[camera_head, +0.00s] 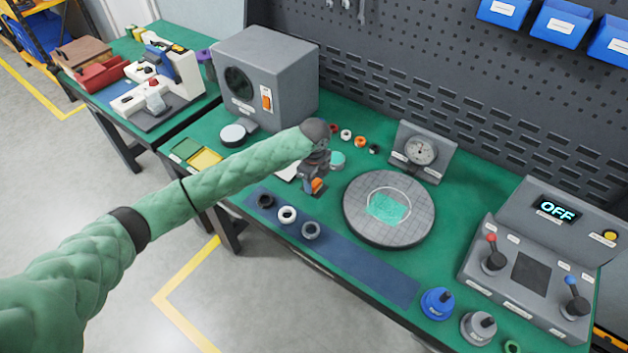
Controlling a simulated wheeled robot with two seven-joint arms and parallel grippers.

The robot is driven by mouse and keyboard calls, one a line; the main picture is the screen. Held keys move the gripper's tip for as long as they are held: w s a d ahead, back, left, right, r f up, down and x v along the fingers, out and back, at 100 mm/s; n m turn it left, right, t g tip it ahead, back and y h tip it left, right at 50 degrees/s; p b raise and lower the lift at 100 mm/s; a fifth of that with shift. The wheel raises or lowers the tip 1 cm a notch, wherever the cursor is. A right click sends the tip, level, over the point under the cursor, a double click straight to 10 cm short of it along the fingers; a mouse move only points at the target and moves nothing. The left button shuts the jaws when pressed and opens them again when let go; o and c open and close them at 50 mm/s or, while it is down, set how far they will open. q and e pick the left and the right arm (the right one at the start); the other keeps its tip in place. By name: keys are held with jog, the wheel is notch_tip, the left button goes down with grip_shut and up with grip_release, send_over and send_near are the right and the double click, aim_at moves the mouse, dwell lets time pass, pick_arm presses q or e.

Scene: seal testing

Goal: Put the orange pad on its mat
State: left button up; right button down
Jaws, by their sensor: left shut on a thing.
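My left gripper (315,183) points down over the green bench, just left of the round grey plate. It is shut on the orange pad (318,186), which shows as a small orange patch between the fingers. The pad is low, close to the bench top; I cannot tell whether it touches. A row of flat squares lies to the left: a green one (185,149), a yellow one (205,160) and a pale one (287,173) partly behind my arm. An orange mat cannot be made out; my arm and gripper hide part of this row. My right gripper is out of view.
The round grey plate (408,232) carries a teal patch. A blue strip (360,270) with several rings runs along the front. A grey box (285,75), a dial gauge (421,150) and small rings stand behind. A control panel (500,275) is at right.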

aim_at(314, 182)
pick_arm(q)
jog(key=o, duration=0.9)
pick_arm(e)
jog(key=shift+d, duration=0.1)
pick_arm(q)
jog(key=shift+r, duration=0.3)
jog(key=shift+r+b, duration=2.15)
jog(key=shift+r, duration=3.65)
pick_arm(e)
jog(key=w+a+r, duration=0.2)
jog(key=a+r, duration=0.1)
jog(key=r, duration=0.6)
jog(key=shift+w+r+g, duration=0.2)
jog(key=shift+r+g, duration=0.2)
